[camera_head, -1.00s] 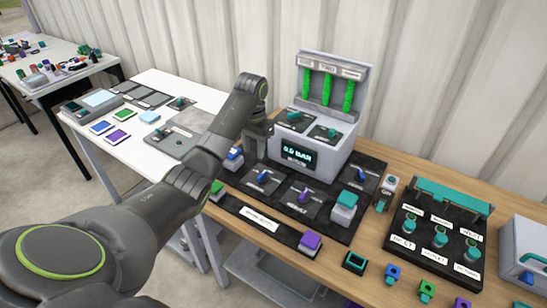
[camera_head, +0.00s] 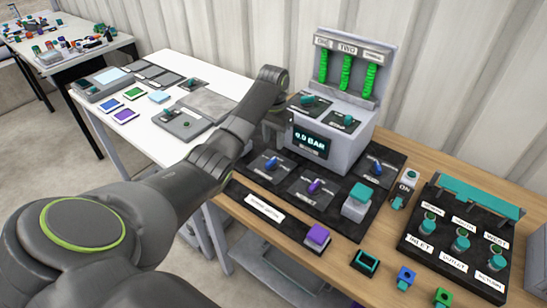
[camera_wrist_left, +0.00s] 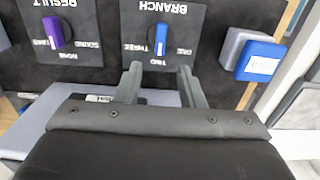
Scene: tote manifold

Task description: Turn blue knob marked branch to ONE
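The blue knob marked BRANCH (camera_wrist_left: 161,38) sits on a dark plate, upside down in the left wrist view. THREE is at its left, ONE at its right, TWO just below. The knob lies upright in that picture, in line with TWO; I cannot tell which end is the pointer. In the head view it is the blue knob (camera_head: 271,163) in front of the grey display box. My left gripper (camera_wrist_left: 158,70) is open and empty, its fingertips apart on the TWO side of the knob. In the head view my arm mostly hides that gripper. My right gripper is not in view.
A purple RESULT knob (camera_wrist_left: 54,32) and a blue-topped button (camera_wrist_left: 260,60) flank it. The grey box (camera_head: 345,150) with a "0.0 BAR" display stands close behind. A teal-topped block (camera_head: 358,198) and another blue knob (camera_head: 377,168) are to the right.

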